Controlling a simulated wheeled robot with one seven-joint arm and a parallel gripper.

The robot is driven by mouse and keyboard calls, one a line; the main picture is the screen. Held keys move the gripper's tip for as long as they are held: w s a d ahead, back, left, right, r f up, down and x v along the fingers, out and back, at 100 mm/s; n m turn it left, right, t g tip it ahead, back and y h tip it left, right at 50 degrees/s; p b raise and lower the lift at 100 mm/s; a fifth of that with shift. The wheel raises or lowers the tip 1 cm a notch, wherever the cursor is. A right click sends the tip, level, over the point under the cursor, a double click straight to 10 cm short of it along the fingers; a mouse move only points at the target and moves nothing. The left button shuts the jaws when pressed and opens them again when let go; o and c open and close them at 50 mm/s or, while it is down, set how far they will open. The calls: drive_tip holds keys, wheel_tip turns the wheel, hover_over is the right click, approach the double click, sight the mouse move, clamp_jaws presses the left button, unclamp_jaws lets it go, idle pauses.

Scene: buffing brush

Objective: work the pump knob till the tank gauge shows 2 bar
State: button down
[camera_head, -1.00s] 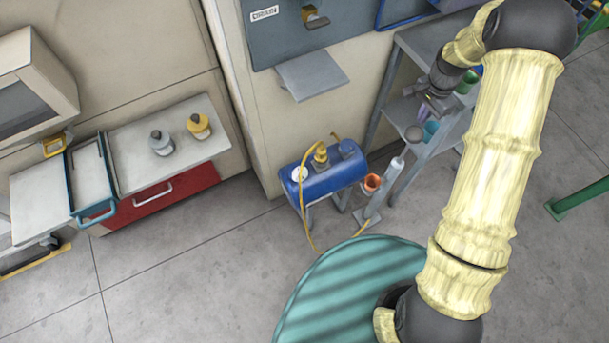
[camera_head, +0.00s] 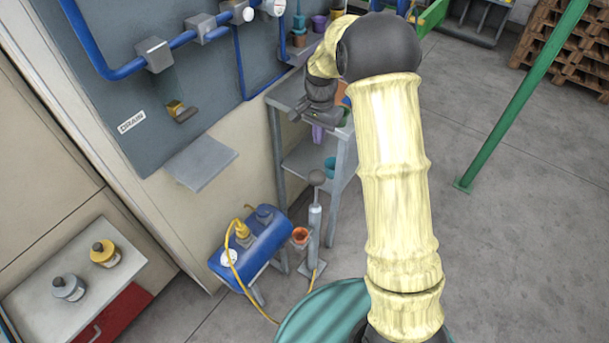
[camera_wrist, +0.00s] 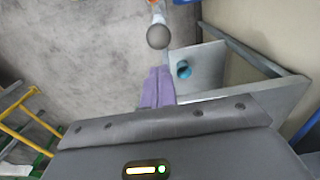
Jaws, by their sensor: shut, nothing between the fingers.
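The floor pump (camera_head: 314,225) is a grey upright cylinder with a round grey knob (camera_head: 316,177) on top. The knob also shows in the wrist view (camera_wrist: 158,36), beyond my fingertips. The blue tank (camera_head: 262,248) stands to the pump's left, with a white round gauge (camera_head: 229,258); its reading is too small to make out. My gripper (camera_head: 318,138) has purple fingers and appears above the knob in the head view. In the wrist view my gripper (camera_wrist: 160,70) has its fingers together, empty, apart from the knob.
A grey shelf rack (camera_head: 338,180) stands right behind the pump, with a teal cup (camera_head: 330,166) on it. An orange cup (camera_head: 300,236) is beside the pump. A yellow hose (camera_head: 238,275) runs over the floor. A teal round surface (camera_head: 310,310) is in front.

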sight(317, 173)
idle(0.3)
wheel_tip(317, 173, down, 14)
drive_tip(key=shift+r+p, duration=0.1)
drive_tip(key=shift+p, duration=0.95)
wheel_tip(317, 173, down, 10)
drive_tip(key=b, duration=0.5)
drive_tip(key=shift+s+r, duration=0.15)
